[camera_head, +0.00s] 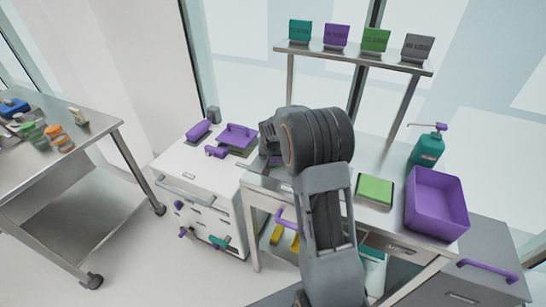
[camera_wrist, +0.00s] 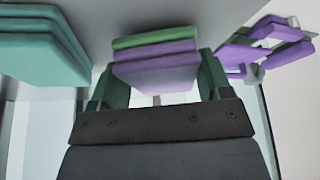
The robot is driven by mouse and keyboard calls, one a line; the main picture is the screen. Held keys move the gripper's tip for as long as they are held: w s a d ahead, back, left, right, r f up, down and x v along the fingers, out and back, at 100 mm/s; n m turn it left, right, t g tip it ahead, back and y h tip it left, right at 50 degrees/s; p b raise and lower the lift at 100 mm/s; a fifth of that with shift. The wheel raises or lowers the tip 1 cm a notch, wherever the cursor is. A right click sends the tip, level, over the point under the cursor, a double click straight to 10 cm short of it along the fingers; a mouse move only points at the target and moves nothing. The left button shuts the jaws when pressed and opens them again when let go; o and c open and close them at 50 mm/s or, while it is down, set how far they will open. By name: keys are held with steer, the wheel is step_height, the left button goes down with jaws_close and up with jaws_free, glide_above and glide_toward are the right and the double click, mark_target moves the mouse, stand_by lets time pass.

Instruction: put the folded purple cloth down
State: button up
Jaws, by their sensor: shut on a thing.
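The folded purple cloth (camera_wrist: 157,72) is between the fingers of my gripper (camera_wrist: 158,82) in the wrist view. My gripper is shut on it. A folded green cloth (camera_wrist: 155,38) shows right beside the purple one, farther from the gripper; I cannot tell whether they touch. In the head view my arm hides the gripper and the purple cloth, over the left part of the steel table (camera_head: 346,167).
A teal folded stack (camera_wrist: 42,50) lies close by on the left in the wrist view. A flat green thing (camera_head: 374,189), a purple bin (camera_head: 437,205) and a teal pump bottle (camera_head: 428,149) stand on the table's right. A white cart (camera_head: 185,165) holds purple items at left.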

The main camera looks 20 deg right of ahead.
steer(key=shift+f, duration=0.45)
steer(key=shift+f, duration=0.15)
steer(key=o, duration=0.8)
